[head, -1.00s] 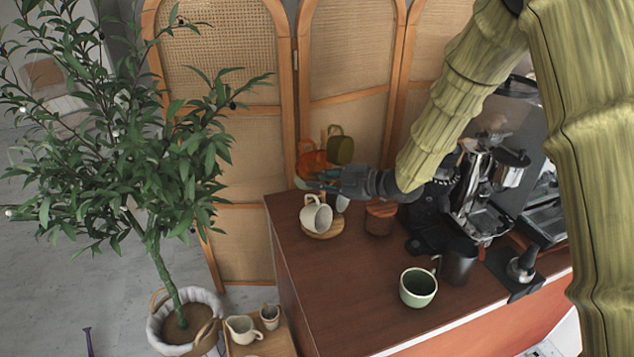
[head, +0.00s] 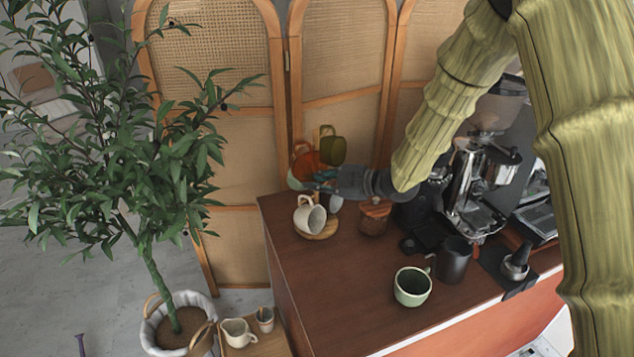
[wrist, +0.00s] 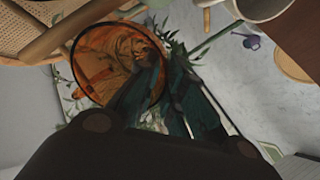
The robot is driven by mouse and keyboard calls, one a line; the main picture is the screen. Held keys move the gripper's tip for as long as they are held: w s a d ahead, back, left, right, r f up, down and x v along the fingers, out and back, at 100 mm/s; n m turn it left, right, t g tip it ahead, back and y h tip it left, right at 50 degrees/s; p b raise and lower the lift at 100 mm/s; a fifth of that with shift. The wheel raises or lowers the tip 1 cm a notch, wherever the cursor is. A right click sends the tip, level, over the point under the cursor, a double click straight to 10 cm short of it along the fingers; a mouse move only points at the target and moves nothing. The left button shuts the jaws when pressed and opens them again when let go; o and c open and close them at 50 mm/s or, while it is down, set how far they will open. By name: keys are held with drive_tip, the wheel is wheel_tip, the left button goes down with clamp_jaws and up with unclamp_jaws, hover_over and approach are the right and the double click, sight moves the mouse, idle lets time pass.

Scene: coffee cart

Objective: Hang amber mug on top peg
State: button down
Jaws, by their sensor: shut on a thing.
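The amber mug (head: 303,160) is see-through orange glass, held up at the far left end of the counter. In the wrist view the amber mug (wrist: 112,48) shows its round rim at upper left, beside my fingers. My gripper (head: 318,180) is shut on it; the fingers (wrist: 165,108) look dark teal. The mug stand's round wooden base (head: 318,232) is on the counter below. An olive mug (head: 333,150) appears high at the stand, right of the amber mug. A cream mug (head: 310,216) is low at the stand. The top peg is hidden.
A rattan screen (head: 345,50) stands close behind. A leafy potted tree (head: 150,170) is at left. On the counter are a wooden canister (head: 374,218), a green mug (head: 412,287), a dark pitcher (head: 454,262) and the coffee machine (head: 480,190). The counter's front middle is clear.

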drive_tip(key=c, duration=1.5)
unclamp_jaws()
drive_tip(key=shift+o, duration=0.2)
